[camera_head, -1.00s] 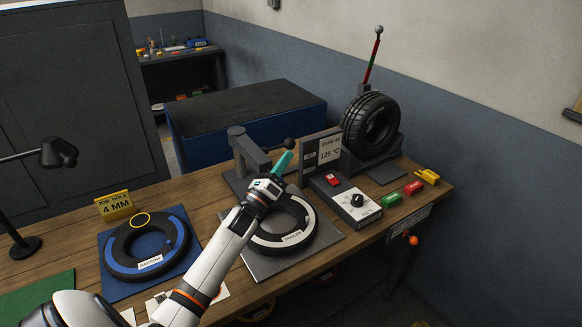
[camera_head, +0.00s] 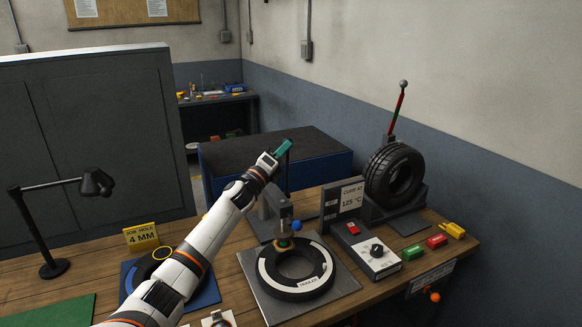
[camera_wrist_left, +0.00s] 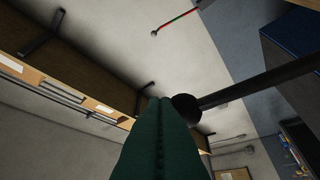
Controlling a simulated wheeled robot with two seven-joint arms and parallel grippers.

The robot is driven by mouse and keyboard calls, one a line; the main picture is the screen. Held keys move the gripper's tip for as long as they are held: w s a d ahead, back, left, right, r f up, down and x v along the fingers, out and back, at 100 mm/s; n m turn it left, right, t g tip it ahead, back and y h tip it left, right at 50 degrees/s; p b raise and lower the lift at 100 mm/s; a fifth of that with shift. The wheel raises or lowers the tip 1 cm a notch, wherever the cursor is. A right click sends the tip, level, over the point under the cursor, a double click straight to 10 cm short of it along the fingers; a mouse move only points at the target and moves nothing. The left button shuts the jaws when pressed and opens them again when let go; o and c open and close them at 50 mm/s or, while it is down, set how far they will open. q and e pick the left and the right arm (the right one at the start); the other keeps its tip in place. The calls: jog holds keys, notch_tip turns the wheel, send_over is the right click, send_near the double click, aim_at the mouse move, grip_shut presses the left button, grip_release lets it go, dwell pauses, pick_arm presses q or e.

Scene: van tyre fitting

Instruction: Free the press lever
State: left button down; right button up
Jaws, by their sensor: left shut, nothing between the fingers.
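The grey press (camera_head: 268,206) stands at the back of the tyre marked TRAILER (camera_head: 299,285). Its dark lever (camera_head: 287,172) rises from the press up to my left gripper. My left gripper (camera_head: 284,147) has teal fingers, shut and empty, at the lever's upper end. In the left wrist view the lever's black knob (camera_wrist_left: 186,108) sits just beside the shut green fingers (camera_wrist_left: 158,125), and its rod runs off to the right. I cannot tell whether finger and knob touch. A blue ball and a small coloured piece show below the press head over the tyre. My right gripper is not in view.
A control box (camera_head: 373,256) with a red switch and black knob stands right of the TRAILER tyre. An upright tyre (camera_head: 394,176) on a stand is behind it. A desk lamp (camera_head: 95,184) and yellow sign (camera_head: 141,236) are at left. My left arm covers part of the blue-mat tyre.

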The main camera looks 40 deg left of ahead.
pick_arm(q)
jog(key=shift+w+a+r+n+g+y+p, duration=0.1)
jog(key=shift+w+a+n+g+y+p, duration=0.2)
jog(key=shift+a+n, duration=0.45)
jog(key=shift+w+a+r+n+g+y+p, duration=0.1)
jog(key=shift+w+a+n+g+p, duration=0.3)
jog(key=shift+a, duration=0.6)
jog(key=shift+w+a+r+n+g+y+p, duration=0.1)
jog(key=shift+w+a+n+y+p, duration=0.15)
jog(key=shift+a+n, duration=0.55)
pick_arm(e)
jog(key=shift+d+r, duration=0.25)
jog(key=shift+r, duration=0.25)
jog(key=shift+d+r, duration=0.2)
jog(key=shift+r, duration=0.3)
pick_arm(q)
jog(key=shift+w, duration=0.1)
